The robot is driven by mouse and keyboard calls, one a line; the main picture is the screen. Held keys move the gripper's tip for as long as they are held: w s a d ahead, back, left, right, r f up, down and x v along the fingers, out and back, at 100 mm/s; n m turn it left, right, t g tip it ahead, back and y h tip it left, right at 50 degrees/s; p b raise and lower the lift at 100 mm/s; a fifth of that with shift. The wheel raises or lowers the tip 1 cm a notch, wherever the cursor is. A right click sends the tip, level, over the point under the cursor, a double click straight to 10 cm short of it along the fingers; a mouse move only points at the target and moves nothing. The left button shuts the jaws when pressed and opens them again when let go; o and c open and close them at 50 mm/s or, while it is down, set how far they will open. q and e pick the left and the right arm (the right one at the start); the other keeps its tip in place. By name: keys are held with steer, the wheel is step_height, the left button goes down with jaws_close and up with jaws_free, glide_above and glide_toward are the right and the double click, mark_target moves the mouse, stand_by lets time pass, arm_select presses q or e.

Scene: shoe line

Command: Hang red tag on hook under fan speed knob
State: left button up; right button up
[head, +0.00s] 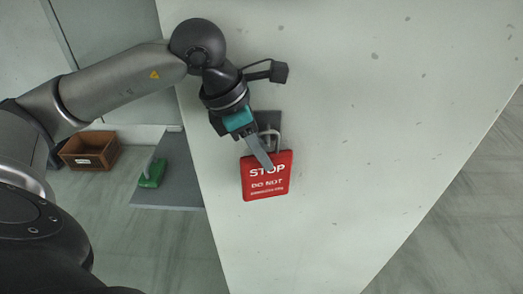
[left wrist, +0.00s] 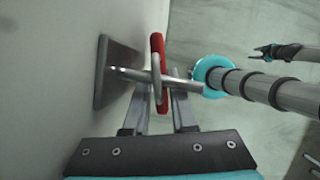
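The red tag (head: 267,180), with white STOP lettering, hangs upright against the pale panel, below a grey plate (head: 267,120). In the left wrist view the red tag (left wrist: 163,98) is edge-on. Its metal loop (left wrist: 156,66) appears to pass around the hook's rod (left wrist: 182,82), which sticks out from the plate (left wrist: 113,72). My left gripper (head: 268,165) is at the tag's top. Its fingers (left wrist: 159,108) stand apart, one on each side of the loop and tag, with small gaps. No fan speed knob is recognisable. What seems my right gripper (left wrist: 270,51) is small and distant.
The pale panel (head: 350,120) is wide and clear to the right of the tag. A brown crate (head: 90,151) and a green object (head: 152,174) on a grey mat (head: 180,180) lie on the floor at left.

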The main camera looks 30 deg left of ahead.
arm_select(q)
steer(key=o, duration=0.4)
steer(key=v, duration=0.7)
steer(key=shift+s+a+r, duration=0.1)
steer(key=shift+s+r, duration=0.05)
steer(key=shift+r, duration=0.1)
